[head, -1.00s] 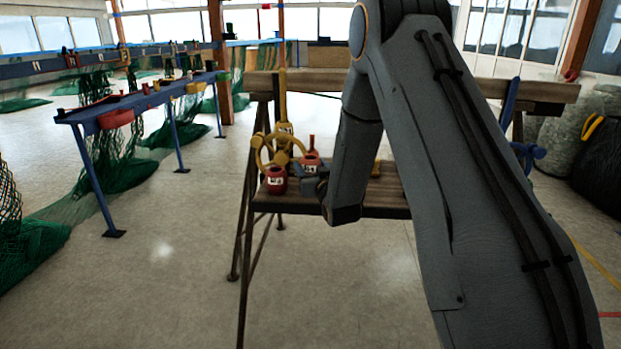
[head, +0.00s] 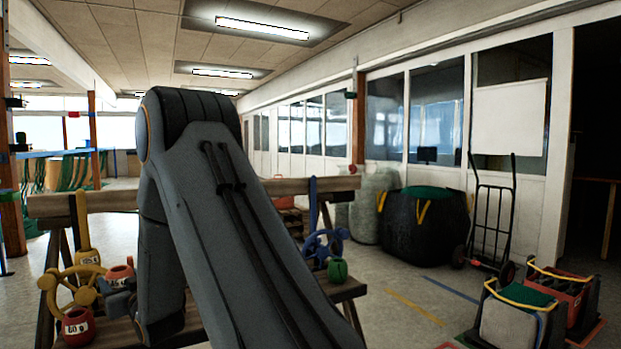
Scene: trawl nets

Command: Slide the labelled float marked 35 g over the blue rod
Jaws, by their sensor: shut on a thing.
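My gripper (head: 116,302) is at the lower left, partly hidden by my arm. It is shut on a red float (head: 120,272) with a white label, whose number is too small to read surely. A short red rod tip (head: 130,261) shows just above this float, and the float seems to be around it. The blue rod (head: 313,203) stands upright at the right end of the wooden stand, well right of my gripper. A blue handwheel (head: 322,246) and a green float (head: 337,270) are by its lower part.
A red float marked 60 g (head: 78,326) and a yellow handwheel (head: 68,291) are left of my gripper. A yellow rod (head: 82,220) stands behind them. The stand's wooden beam (head: 285,187) runs behind my arm.

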